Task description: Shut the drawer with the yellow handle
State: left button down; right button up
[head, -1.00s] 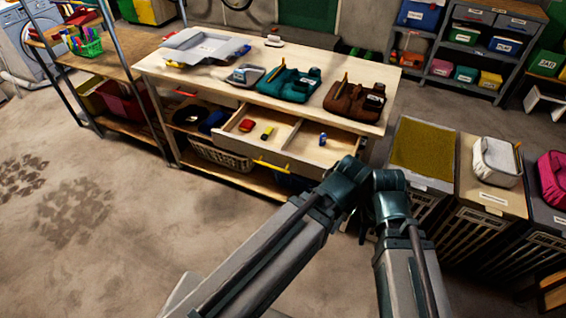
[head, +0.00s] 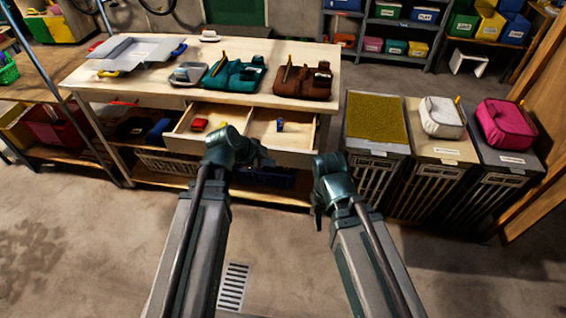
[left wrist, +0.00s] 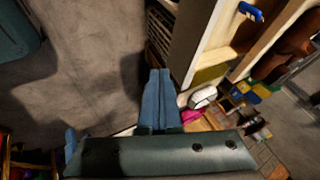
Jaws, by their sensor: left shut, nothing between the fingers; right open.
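The drawer (head: 292,156) under the workbench is pulled out and split by a divider. In the head view my left arm covers its handle.
A red item (head: 199,124) and a blue item (head: 280,125) lie in the drawer. The workbench top (head: 250,103) holds pouches and a grey tray. A basket (head: 168,162) sits on the lower shelf. Bins (head: 376,158) stand to the right. Floor before the bench is clear.

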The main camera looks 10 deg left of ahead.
aim_at(286, 161)
pick_arm(q)
jog(key=w+d+f+b, duration=0.1)
jog(key=w+f+b, duration=0.1)
jog(key=w+d+f+b, duration=0.1)
jog(key=w+f+b, duration=0.2)
jog(key=w+d+f+b, duration=0.2)
jog(key=w+f+b, duration=0.1)
jog(key=shift+w, duration=0.3)
dwell(0.3)
jog(key=shift+w, duration=0.1)
jog(key=w, duration=2.1)
jog(key=shift+d, duration=0.4)
